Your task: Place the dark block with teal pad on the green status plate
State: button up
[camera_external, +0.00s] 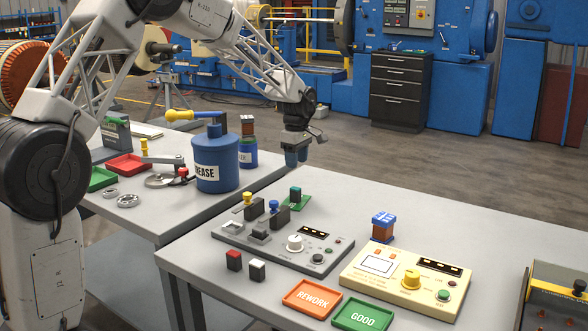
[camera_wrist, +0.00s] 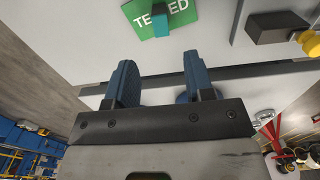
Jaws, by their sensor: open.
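The dark block with teal pad (camera_external: 295,193) stands upright on the small green status plate (camera_external: 301,206) at the back of the near table. In the wrist view the green plate (camera_wrist: 146,26) is at the top, cut by the frame edge, with white letters. A small teal patch, apparently the block's pad (camera_wrist: 160,18), hides the middle letters. My gripper (camera_external: 297,154) is open and empty, in the air above and behind the block, clear of it. In the wrist view my gripper (camera_wrist: 158,68) has its two blue fingers apart with nothing between them.
A grey control panel (camera_external: 284,250) bears dark blocks with a yellow knob (camera_external: 248,198) and a blue knob (camera_external: 274,206). A cream panel (camera_external: 406,283), a REWORK tray (camera_external: 311,299) and a GOOD tray (camera_external: 361,316) are nearer. The blue grease can (camera_external: 215,166) stands left on another table.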

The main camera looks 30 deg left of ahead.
jog(key=shift+s+r, duration=0.1)
jog(key=shift+r, duration=0.15)
dwell(0.5)
jog(key=s+d+r+m, duration=0.1)
jog(key=s+r+m, duration=0.2)
jog(key=s+r, duration=0.35)
jog(key=s+d+r+m+t, duration=0.1)
jog(key=s+r+m, duration=0.2)
jog(key=s, duration=0.7)
jog(key=s+d+r+m, duration=0.1)
jog(key=s+r+m, duration=0.25)
jog(key=s, duration=0.55)
jog(key=s+d+f+m+t, duration=0.1)
jog(key=s+m, duration=0.7)
jog(key=s, duration=2)
jog(key=shift+s+m+t, duration=0.15)
jog(key=shift+m+t, duration=0.15)
jog(key=shift+m, duration=0.05)
